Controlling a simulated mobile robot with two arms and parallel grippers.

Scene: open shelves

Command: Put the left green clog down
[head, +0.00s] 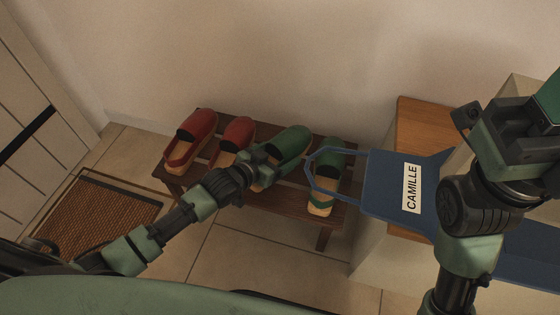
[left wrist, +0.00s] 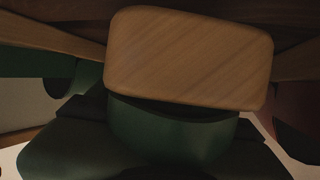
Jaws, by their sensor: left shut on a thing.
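The left green clog (head: 291,143) is at the wooden shoe bench, between the red clogs and the other green clog (head: 329,152). My left gripper (head: 264,166) is shut on its near end. In the left wrist view the held clog's pale wooden heel (left wrist: 190,58) fills the middle, with its green upper (left wrist: 170,132) below. The clog looks at or just over the bench top; I cannot tell whether it touches. My right arm's end (head: 510,135) is at the right, over the cabinet; its finger opening cannot be made out.
Two red clogs (head: 197,132) (head: 236,134) stand on the left of the bench (head: 268,203). A blue bag labelled CAMILLE (head: 386,185) lies right of the bench, its handle reaching the right green clog. A brown doormat (head: 105,215) lies at left.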

